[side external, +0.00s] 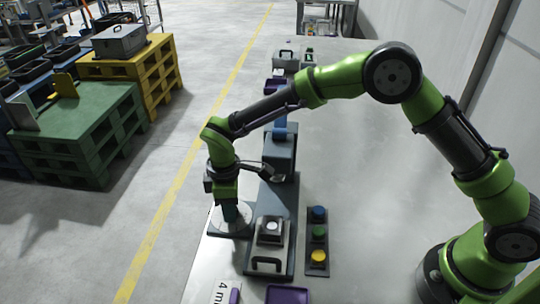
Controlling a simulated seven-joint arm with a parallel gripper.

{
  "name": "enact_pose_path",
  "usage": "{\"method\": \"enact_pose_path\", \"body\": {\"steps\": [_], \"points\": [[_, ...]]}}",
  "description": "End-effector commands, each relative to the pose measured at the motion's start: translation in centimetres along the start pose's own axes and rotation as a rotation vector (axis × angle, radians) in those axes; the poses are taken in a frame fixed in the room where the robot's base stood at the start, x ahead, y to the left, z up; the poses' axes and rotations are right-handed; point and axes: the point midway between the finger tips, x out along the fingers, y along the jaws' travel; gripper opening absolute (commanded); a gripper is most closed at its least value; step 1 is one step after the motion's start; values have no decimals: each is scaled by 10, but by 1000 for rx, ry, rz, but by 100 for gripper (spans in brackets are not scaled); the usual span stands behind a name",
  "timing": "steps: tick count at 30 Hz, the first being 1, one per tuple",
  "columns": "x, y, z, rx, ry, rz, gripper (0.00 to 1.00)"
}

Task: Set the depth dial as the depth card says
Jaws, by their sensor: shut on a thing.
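My gripper (231,214) points down over the round pale dial (240,228) at the left edge of the table. It is shut on the dial's knob, which is mostly hidden by the fingers. The dial's marks and pointer are too small to read. A white card (221,292) lies at the bottom edge of the side view, partly cut off. Its visible text begins with "4 m".
Right of the dial stands a grey metal box with a dark handle (268,240) on a dark base. A panel (318,268) with blue, green and yellow buttons is beside it. Purple pieces (288,295) lie at the front. The table's right half is clear.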

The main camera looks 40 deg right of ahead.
Motion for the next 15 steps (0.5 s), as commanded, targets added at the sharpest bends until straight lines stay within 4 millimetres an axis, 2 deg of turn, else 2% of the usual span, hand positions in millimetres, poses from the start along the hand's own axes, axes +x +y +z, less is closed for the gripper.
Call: {"method": "enact_pose_path", "body": {"steps": [2, 3, 7, 8, 15], "points": [[-2, 1, -1, -2, 4, 4, 5], [-2, 1, -1, -2, 4, 4, 38], [-2, 1, -1, -1, 3, 3, 58], [-2, 0, -1, -1, 3, 3, 61], [-1, 0, 0, -1, 2, 1, 61]]}}
